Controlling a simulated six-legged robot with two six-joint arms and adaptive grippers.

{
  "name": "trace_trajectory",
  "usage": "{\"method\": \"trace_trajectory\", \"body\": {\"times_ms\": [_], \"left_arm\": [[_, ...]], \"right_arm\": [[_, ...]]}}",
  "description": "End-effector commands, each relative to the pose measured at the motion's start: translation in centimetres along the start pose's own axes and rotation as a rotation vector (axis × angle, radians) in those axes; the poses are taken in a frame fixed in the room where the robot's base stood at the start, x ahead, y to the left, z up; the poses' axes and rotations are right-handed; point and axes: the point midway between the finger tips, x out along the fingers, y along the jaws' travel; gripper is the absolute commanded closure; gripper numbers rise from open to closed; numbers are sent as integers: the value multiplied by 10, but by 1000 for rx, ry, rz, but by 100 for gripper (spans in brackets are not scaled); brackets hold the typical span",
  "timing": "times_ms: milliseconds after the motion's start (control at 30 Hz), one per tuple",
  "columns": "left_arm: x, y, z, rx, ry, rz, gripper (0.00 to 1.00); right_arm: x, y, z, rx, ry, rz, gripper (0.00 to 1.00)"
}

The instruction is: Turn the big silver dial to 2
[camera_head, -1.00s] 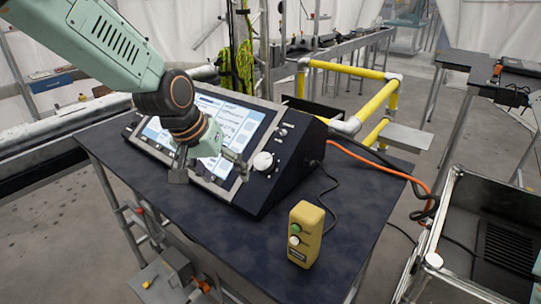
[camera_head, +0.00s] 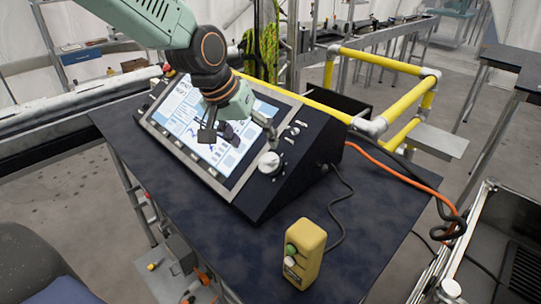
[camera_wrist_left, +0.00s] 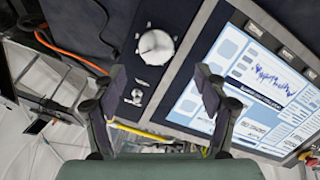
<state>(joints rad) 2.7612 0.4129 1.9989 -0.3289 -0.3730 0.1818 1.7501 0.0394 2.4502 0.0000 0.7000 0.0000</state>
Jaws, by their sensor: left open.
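The big silver dial (camera_head: 269,162) is on the dark strip at the right of the sloped console's screen. It also shows in the left wrist view (camera_wrist_left: 155,47), with a pale face; I cannot read its number. My left gripper (camera_head: 240,131) hangs over the screen's right part, up and left of the dial in the head view. Its two dark fingers are wide apart with nothing between them. In the left wrist view the left gripper's fingers (camera_wrist_left: 160,83) point towards the dial, which appears beyond the gap, apart from both. The right gripper is not in view.
The console's lit screen (camera_head: 205,128) is beside the dial, and small silver switches (camera_head: 293,130) sit above it. A yellow button box (camera_head: 304,254) stands at the front of the dark table (camera_head: 370,200). Cables run behind it. Yellow rails (camera_head: 380,75) stand behind.

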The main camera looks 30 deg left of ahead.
Motion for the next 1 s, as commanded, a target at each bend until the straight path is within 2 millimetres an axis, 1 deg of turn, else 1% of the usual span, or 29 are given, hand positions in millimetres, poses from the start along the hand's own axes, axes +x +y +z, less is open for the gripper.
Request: {"method": "trace_trajectory", "body": {"times_ms": [67,167,400,600,733,1000], "left_arm": [[2,-1,2,0,-1,0,27],[12,-1,4,0,-3,-1,27],[49,-3,6,-1,-3,-3,27],[70,-2,4,1,-1,-2,27],[76,-1,3,1,1,-2,27],[77,0,1,2,1,-2,27]], "right_arm": [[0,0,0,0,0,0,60],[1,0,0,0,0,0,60],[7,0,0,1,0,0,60],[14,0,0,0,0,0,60],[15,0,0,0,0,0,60],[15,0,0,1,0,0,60]]}}
